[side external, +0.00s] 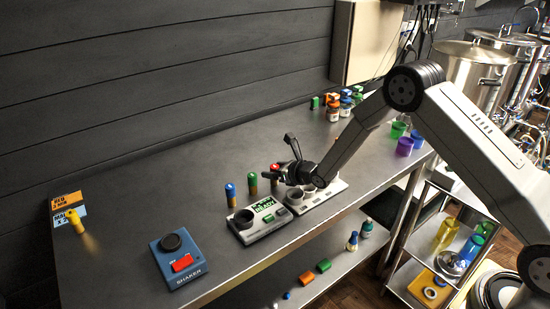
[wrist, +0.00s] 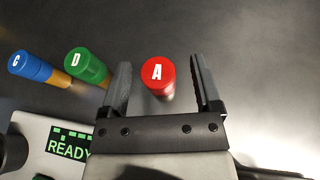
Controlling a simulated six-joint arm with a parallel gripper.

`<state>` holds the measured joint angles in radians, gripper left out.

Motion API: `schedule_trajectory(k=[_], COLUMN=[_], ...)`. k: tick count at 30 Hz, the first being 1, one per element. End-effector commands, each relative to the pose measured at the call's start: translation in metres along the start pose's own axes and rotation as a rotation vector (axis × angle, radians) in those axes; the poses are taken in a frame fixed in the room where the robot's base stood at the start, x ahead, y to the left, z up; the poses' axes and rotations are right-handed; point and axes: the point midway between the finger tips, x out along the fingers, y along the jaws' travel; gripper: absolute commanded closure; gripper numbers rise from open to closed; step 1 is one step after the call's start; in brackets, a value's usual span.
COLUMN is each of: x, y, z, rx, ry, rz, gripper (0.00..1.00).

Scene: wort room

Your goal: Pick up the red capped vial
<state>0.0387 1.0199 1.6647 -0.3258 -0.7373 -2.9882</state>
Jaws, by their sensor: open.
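The red capped vial (wrist: 158,76), its cap marked A, stands upright on the table. In the wrist view it lies between the two open fingers of my gripper (wrist: 162,88), nearer the left finger, with no clear contact. In the side external view its red cap (side external: 275,167) shows just beside my gripper (side external: 272,175), and the arm partly hides its body. To its left stand a green capped vial (wrist: 87,64) marked D and a blue capped vial (wrist: 32,66) marked C, the green one close to my left finger.
A white device with a green READY screen (side external: 264,205) sits in front of the vials. A blue shaker (side external: 178,260) and a yellow vial (side external: 74,220) are at left. The table behind the vials is clear.

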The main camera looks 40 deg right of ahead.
Motion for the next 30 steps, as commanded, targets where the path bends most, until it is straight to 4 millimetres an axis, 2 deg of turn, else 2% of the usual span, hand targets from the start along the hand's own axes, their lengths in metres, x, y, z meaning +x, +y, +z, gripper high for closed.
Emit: schedule_trajectory(k=[9, 26, 29, 30], x=[0.022, 0.023, 0.023, 0.023], y=[0.001, 0.000, 0.000, 0.000], z=[0.000, 0.000, 0.000, 0.000], rx=[0.000, 0.000, 0.000, 0.000], ry=[0.000, 0.000, 0.000, 0.000], rz=[0.001, 0.001, 0.001, 0.001], gripper=[0.19, 0.19, 0.47, 0.60])
